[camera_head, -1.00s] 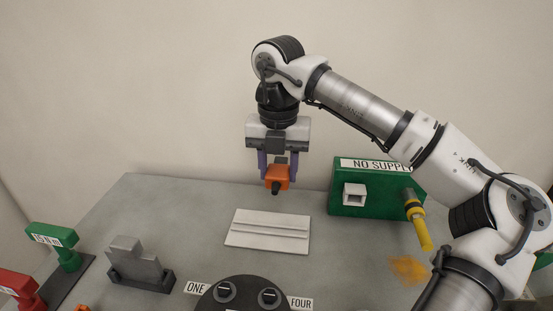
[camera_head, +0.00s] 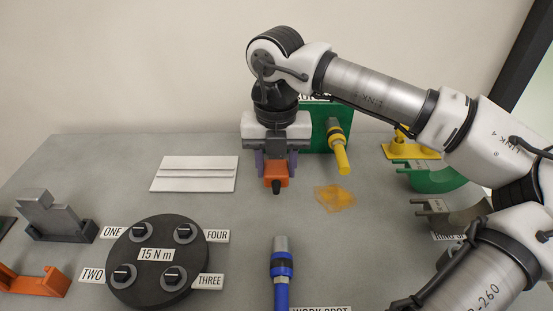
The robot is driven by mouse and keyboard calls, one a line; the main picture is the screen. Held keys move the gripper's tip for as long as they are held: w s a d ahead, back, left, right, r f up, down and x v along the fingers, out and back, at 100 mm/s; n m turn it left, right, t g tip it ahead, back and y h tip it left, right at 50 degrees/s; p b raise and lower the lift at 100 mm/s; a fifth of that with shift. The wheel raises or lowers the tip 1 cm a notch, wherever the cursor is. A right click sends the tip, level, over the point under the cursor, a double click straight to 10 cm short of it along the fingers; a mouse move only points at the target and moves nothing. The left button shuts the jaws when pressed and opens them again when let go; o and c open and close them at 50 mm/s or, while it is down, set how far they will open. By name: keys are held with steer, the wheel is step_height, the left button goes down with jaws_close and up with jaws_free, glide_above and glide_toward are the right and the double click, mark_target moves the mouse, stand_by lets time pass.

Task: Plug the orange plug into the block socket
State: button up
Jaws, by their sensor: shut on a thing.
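My gripper (camera_head: 276,165) points down near the picture's middle, with purple fingers shut on the orange plug (camera_head: 275,172). The plug has a dark tip pointing down and toward the camera, and it appears above the table. The green block (camera_head: 316,138), which showed a white-framed socket earlier, stands behind and to the right of my gripper. My gripper and arm hide most of its front, so the socket is not visible now. A yellow connector (camera_head: 337,140) hangs on the block's right side.
A white ridged plate (camera_head: 195,173) lies left of my gripper. A black disc with several knobs (camera_head: 155,283) is at front left. A blue-handled tool (camera_head: 281,268) stands in front. An orange patch (camera_head: 335,198) marks the table. Green and grey curved holders (camera_head: 437,177) are at right.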

steer(key=shift+f+b, duration=0.1)
steer(key=shift+b, duration=0.2)
steer(key=shift+w, duration=2.8)
steer(key=shift+w, duration=2.1)
steer(key=o, duration=1.1)
step_height(320, 180, up, 14)
